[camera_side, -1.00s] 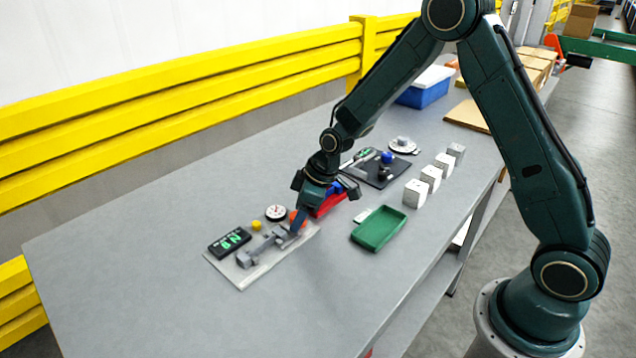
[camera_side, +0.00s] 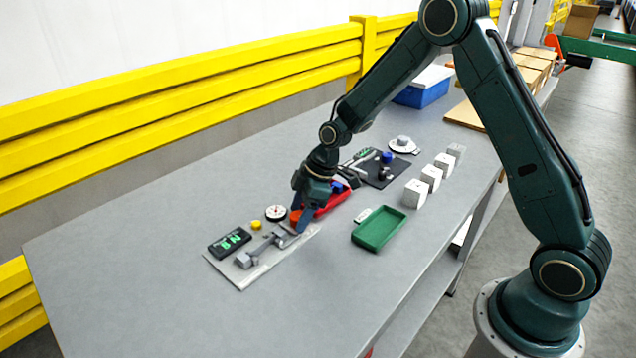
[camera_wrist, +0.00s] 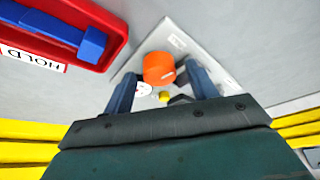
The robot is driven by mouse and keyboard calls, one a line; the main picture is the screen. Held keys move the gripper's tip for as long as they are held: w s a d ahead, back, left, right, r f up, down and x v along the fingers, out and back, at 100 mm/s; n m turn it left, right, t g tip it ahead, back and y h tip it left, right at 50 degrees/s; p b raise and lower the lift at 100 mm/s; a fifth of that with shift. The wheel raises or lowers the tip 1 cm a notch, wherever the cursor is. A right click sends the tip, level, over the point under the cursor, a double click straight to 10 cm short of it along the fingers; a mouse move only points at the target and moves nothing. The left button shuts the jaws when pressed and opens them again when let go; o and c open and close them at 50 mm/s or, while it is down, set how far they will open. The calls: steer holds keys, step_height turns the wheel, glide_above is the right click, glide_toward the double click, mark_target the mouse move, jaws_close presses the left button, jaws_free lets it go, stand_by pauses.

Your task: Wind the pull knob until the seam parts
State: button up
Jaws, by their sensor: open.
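The orange knob (camera_wrist: 158,67), seemingly the pull knob, sits at the end of the grey fixture on a pale base plate (camera_side: 240,277). In the wrist view it lies between the two blue fingers of my gripper (camera_wrist: 160,72), with visible gaps on both sides. In the side view the knob (camera_side: 295,216) is partly hidden behind a finger. My gripper points down over this end of the fixture, open. A grey clamp-like block (camera_side: 243,260) stands at the plate's other end. A black display (camera_side: 230,242) shows green characters I cannot read surely. The seam cannot be made out.
A red tray (camera_wrist: 112,50) with a blue bar and a HOLD label lies close beside my gripper. A round dial (camera_side: 276,212) and yellow button (camera_side: 256,225) are near the plate. A green tray (camera_side: 379,229) and white blocks (camera_side: 415,193) stand right. The front-left table is clear.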

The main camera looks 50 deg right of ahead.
steer(key=n+g, duration=0.1)
steer(key=n, duration=0.2)
steer(key=shift+w+n+y, duration=0.15)
steer(key=shift+n+y, duration=0.15)
steer(key=shift+n, duration=0.1)
steer(key=w+v, duration=0.1)
steer(key=v, duration=1.3)
steer(key=s+a+r+m+t+h, duration=0.1)
steer(key=s+r+m, duration=0.3)
steer(key=s, duration=0.5)
steer(key=s+a+r+m+t+h, duration=0.1)
steer(key=s+r+m, duration=0.3)
steer(key=s+r, duration=0.4)
steer(key=shift+s+a+r+m+h, duration=0.2)
steer(key=shift+s+a+m+h, duration=0.15)
steer(key=shift+s+a, duration=0.2)
steer(key=shift+s, duration=0.1)
steer(key=s+d+f+m+t+h, duration=0.1)
steer(key=s+m, duration=0.5)
steer(key=s, duration=0.6)
steer(key=shift+d+t, duration=0.2)
steer(key=shift+t, duration=0.3)
